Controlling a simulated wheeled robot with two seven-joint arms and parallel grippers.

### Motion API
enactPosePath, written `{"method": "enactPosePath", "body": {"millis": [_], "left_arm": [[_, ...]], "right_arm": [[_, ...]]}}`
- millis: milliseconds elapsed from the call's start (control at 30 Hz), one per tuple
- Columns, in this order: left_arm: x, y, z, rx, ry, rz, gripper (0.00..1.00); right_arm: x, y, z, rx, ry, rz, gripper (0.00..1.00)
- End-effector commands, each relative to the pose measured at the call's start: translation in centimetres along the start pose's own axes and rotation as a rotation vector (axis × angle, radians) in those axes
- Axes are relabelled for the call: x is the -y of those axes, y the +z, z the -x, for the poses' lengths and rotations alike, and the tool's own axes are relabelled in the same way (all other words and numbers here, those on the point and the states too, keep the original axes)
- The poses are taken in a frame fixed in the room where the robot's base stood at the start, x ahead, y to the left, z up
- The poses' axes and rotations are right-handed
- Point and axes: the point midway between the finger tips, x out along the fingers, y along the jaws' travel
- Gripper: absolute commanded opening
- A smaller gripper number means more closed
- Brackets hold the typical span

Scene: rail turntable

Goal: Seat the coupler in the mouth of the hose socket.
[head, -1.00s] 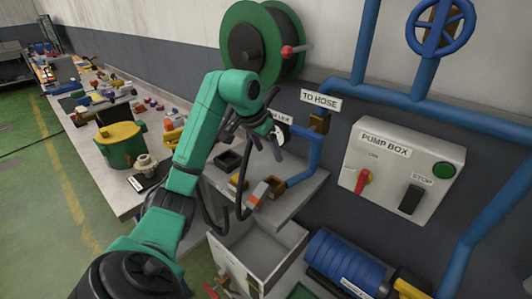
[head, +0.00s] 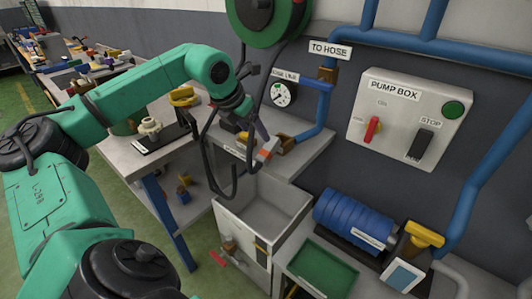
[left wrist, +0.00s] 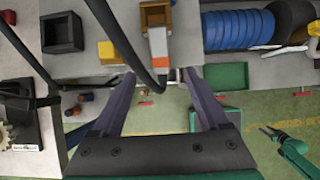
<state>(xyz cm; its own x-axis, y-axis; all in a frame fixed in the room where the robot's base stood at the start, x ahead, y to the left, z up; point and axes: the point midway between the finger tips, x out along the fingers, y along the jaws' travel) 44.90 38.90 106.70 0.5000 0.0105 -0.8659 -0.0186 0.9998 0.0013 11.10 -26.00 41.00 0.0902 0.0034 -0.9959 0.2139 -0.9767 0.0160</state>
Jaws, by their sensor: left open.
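The coupler (head: 267,148), grey with an orange band, is on the workbench's near corner at the end of a black hose (head: 210,165). It also shows in the left wrist view (left wrist: 158,45). The brass hose socket (head: 287,143) is at the lower end of the blue pipe, close beside the coupler; it shows behind it in the left wrist view (left wrist: 155,14). I cannot tell whether they touch. My left gripper (head: 256,132) is open over the coupler, its fingers on either side in the left wrist view (left wrist: 160,73). My right gripper seems to show small at lower right (left wrist: 270,132).
A grey open bin (head: 262,205) stands below the bench corner. A blue ribbed cylinder (head: 350,218) and green tray (head: 322,268) lie right of it. The pump box (head: 402,120) is on the wall. A black box (left wrist: 62,32) sits on the bench.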

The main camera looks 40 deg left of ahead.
Motion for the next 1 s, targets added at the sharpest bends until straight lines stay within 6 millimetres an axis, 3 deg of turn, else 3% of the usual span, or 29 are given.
{"method": "enactPosePath", "body": {"millis": [200,367,533,633,800,867,1000], "left_arm": [[0.1,0.2,-5.0,-0.002,-0.004,0.003,0.78],[0.1,0.1,-7.0,-0.003,-0.001,0.003,0.78],[0.2,-0.1,-10.3,0.000,-0.003,0.005,0.78],[0.1,-0.2,-11.4,-0.001,-0.001,0.003,0.78],[0.1,-0.3,-11.6,-0.001,0.001,0.002,0.78],[0.1,-0.3,-11.6,-0.001,0.001,0.002,0.59],[0.1,-0.3,-11.6,0.000,0.001,0.003,0.05]], "right_arm": [[0.0,-0.5,2.1,-0.005,0.000,0.000,0.57],[0.0,-0.6,3.0,-0.006,-0.001,-0.001,0.57],[0.0,-0.8,4.6,-0.006,-0.001,-0.001,0.57],[0.0,-0.8,4.7,-0.006,-0.001,-0.001,0.57],[0.0,-0.7,4.5,-0.006,-0.001,-0.002,0.57],[0.0,-0.7,4.5,-0.005,-0.001,-0.002,0.57],[0.0,-0.7,4.5,-0.005,-0.001,-0.002,0.57]]}}
